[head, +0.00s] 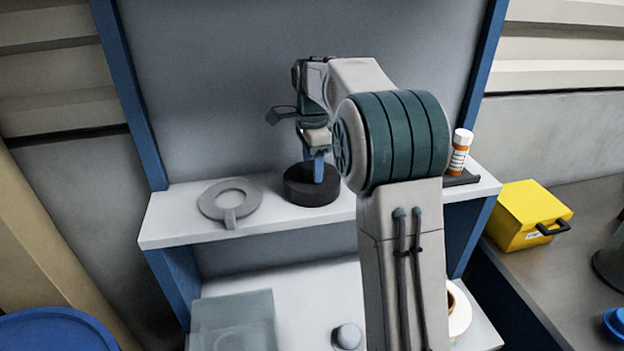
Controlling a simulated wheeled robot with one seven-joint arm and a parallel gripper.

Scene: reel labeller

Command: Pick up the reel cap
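I cannot be sure which thing is the reel cap. A dark round disc-like piece (304,192) lies flat on the upper white shelf, directly under my gripper (318,155). A blue upright part (319,170) shows between the gripper and the dark piece. I cannot tell whether it is a finger or a handle. My gripper points down, and its fingertips are too small and overlapped to read. A flat grey ring with a short tab (212,208) lies on the same shelf to the left, apart from the gripper.
The shelf (172,225) has a grey back panel and blue posts. An orange-and-white bottle (460,152) stands at its right end. Below are a translucent box (234,312), a round knob (348,336) and a white roll (461,310), partly hidden by my arm. A yellow case (528,213) stands right.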

